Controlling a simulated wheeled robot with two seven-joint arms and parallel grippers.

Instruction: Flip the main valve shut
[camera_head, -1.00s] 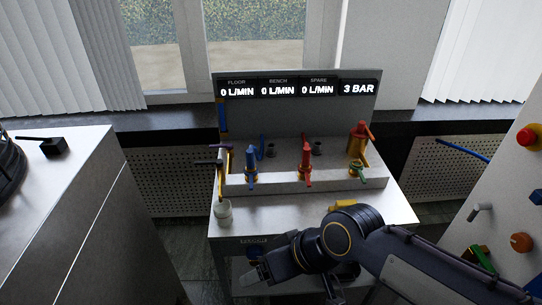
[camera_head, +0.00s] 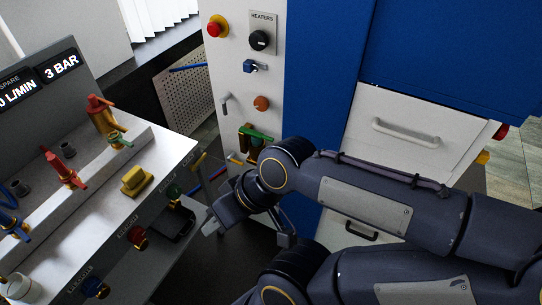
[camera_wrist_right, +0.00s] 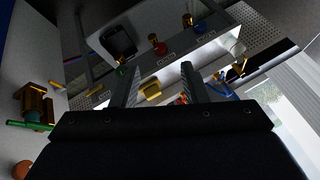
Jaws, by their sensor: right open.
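A brass valve (camera_head: 250,150) with a green lever (camera_head: 257,133) sits on the white cabinet panel, just beyond my right arm in the head view. It also shows at the left of the wrist view as a brass body (camera_wrist_right: 36,100), its green lever (camera_wrist_right: 28,125) lying nearly level there. Which valve is the main one, I cannot tell from any label. My right gripper (camera_head: 245,230) is open and empty, left of and below this valve, not touching it. In the wrist view its fingers (camera_wrist_right: 160,75) point towards the bench. My left gripper is out of view.
The bench on the left carries a red-orange valve (camera_head: 103,116), a red valve (camera_head: 62,168) and a yellow block (camera_head: 135,180). Red (camera_head: 138,238) and green (camera_head: 173,192) knobs stick out of its front. The cabinet has a red button (camera_head: 217,26) and drawer handles (camera_head: 405,133).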

